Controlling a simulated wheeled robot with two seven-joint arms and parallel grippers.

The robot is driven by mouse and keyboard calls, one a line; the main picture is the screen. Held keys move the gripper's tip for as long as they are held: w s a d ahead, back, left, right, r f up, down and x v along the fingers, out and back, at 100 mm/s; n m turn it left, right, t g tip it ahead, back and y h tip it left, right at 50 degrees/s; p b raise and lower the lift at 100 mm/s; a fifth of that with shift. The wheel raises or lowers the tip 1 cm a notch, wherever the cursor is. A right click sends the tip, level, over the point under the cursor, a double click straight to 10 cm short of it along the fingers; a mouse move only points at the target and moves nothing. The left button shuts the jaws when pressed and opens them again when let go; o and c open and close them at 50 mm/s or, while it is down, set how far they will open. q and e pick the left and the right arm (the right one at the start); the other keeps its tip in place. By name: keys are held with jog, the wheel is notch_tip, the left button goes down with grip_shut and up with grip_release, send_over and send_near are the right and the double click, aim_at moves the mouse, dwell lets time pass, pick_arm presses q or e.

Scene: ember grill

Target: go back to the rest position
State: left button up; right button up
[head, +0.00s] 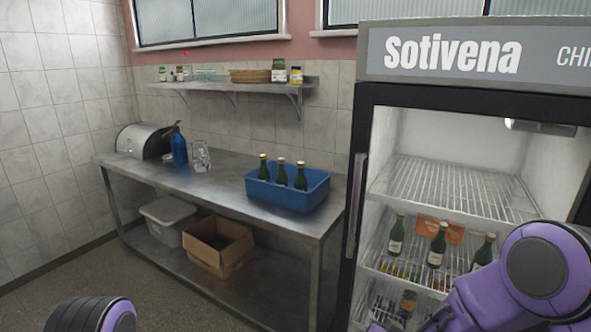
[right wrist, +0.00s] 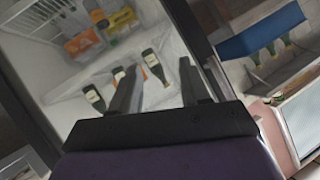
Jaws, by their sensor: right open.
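My right gripper (right wrist: 158,72) shows in the right wrist view with its two grey fingers apart and nothing between them. The open fridge interior with bottles lies beyond the fingers. In the head view my purple right arm fills the lower right, in front of the fridge (head: 470,95), and its fingers cannot be made out there. Part of my left arm shows at the bottom left of the head view. My left gripper is out of view.
A steel table (head: 215,182) holds a blue crate (head: 288,198) with 3 green bottles. A cardboard box (head: 218,246) and a grey bin (head: 168,220) sit on its lower shelf. Bottles (head: 437,246) stand on a fridge rack. Floor is clear at left.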

jog(key=s+d+f+g, duration=0.2)
jog(key=s+f, duration=0.4)
jog(key=s, duration=0.5)
jog(key=s+d+f+g+h, duration=0.1)
jog(key=s+d+f+g, duration=0.2)
jog(key=s+f, duration=0.4)
jog(key=s+d+f+g+b, duration=0.1)
jog(key=s+d+f+g, duration=0.2)
jog(key=s+f, duration=0.4)
jog(key=s+g, duration=0.1)
jog(key=s, duration=0.8)
jog(key=shift+s, duration=0.15)
jog(key=shift+d, duration=0.1)
